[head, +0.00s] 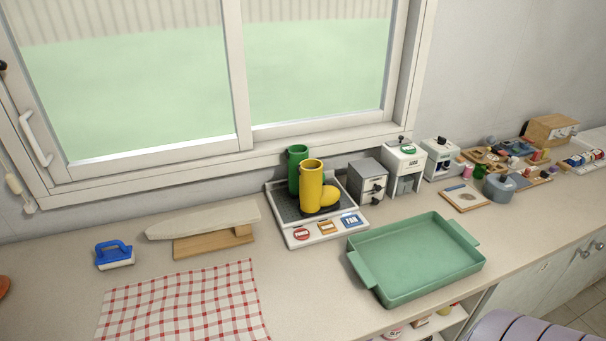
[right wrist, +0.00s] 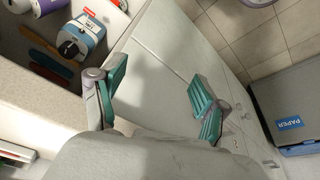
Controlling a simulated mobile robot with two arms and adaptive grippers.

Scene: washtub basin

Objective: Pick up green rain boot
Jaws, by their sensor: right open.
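The green rain boot (head: 297,168) stands upright on a boot tray (head: 298,232) below the window in the head view. It is partly hidden behind the yellow rain boot (head: 311,186), whose toe points right. My right gripper (right wrist: 162,100) shows in the right wrist view with its two green-padded fingers spread wide and nothing between them. It is over the counter's front and cabinet doors, and no boot shows in that view. My left gripper is in neither view.
A green basin (head: 372,286) sits on the counter right of the boot tray. A grey drawer box (head: 368,183) stands close right of the boots.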

